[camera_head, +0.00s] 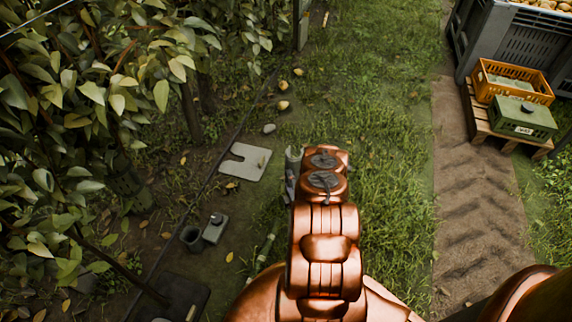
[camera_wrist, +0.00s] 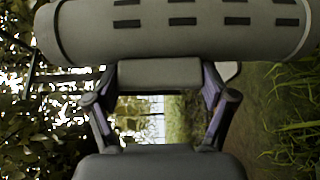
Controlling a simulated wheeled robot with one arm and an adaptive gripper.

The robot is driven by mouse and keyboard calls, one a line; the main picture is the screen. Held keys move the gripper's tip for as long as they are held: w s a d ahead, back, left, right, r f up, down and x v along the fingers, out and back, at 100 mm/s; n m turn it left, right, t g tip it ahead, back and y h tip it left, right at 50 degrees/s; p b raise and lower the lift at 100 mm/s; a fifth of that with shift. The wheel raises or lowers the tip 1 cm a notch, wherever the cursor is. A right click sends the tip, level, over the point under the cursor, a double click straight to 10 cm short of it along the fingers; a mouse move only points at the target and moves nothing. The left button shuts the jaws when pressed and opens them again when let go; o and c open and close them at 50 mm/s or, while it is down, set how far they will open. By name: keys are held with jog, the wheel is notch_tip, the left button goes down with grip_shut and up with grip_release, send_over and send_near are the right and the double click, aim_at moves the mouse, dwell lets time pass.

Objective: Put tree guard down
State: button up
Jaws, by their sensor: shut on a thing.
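The tree guard (camera_wrist: 90,40), a pale grey tube with rows of dark slots, lies across the top of the wrist view. My gripper (camera_wrist: 160,74) is shut on it, with the linkage spread on both sides below the tube.
A notched grey plate (camera_head: 246,163) lies left of my arm. A dark cup (camera_head: 191,237) and a grey box (camera_head: 215,228) stand nearer. Pears (camera_head: 283,105) lie behind. Leafy trees fill the left. Crates (camera_head: 523,119) sit on a pallet at right. Grass is open ahead.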

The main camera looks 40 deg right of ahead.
jog(key=w+d+f+b, duration=0.4)
jog(key=w+d+b, duration=0.3)
jog(key=w+d, duration=0.2)
jog(key=shift+w+f+b, duration=0.25)
jog(key=shift+w+b, duration=0.15)
jog(key=shift+w, duration=0.65)
jog(key=shift+f, duration=0.1)
jog(key=o, duration=1.1)
jog(key=shift+f, duration=0.1)
jog(key=shift+c, duration=0.2)
